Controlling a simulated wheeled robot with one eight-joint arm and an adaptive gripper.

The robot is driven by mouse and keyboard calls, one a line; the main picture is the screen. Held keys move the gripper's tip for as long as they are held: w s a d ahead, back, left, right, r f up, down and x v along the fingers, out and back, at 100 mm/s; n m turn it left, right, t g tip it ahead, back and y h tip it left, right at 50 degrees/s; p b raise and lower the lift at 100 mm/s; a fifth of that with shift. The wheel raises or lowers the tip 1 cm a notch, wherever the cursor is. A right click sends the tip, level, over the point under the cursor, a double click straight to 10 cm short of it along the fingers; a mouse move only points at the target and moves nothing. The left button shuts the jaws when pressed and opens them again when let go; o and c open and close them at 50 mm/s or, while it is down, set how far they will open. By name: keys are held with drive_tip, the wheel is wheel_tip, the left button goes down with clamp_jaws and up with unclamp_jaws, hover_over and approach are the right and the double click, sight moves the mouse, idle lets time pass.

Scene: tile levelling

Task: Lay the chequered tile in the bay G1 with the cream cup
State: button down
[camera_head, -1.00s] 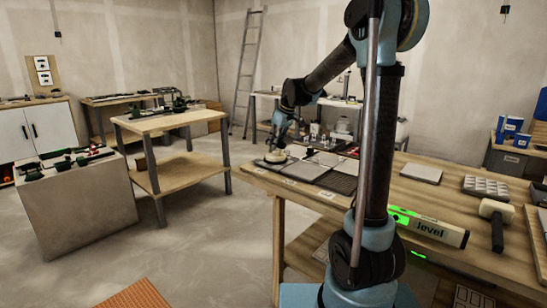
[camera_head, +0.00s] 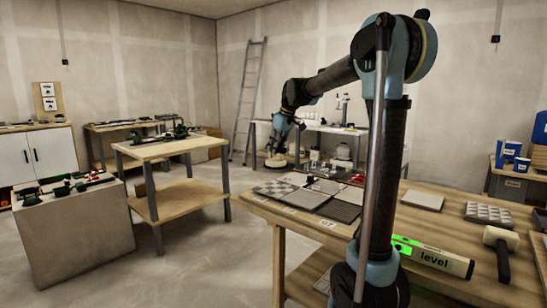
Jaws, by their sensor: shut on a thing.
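My gripper (camera_head: 277,151) is at the end of my arm, above the far left corner of the workbench. It is shut on the cream cup (camera_head: 275,162), a round pale piece facing down. A chequered tile (camera_head: 273,188) lies flat at the left end of the group of tiles on the bench, below the cup. A gap shows between cup and tile. Small white labels run along the bench's front edge; the leftmost (camera_head: 261,201) is in front of the chequered tile, but its letters are too small to read.
A level (camera_head: 432,257), a mallet (camera_head: 500,240), a pale tile (camera_head: 423,201) and a tray of squares (camera_head: 491,214) lie on the right of the workbench (camera_head: 388,217).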

drive_tip(key=shift+r, duration=3.4)
drive_tip(key=shift+f, duration=0.1)
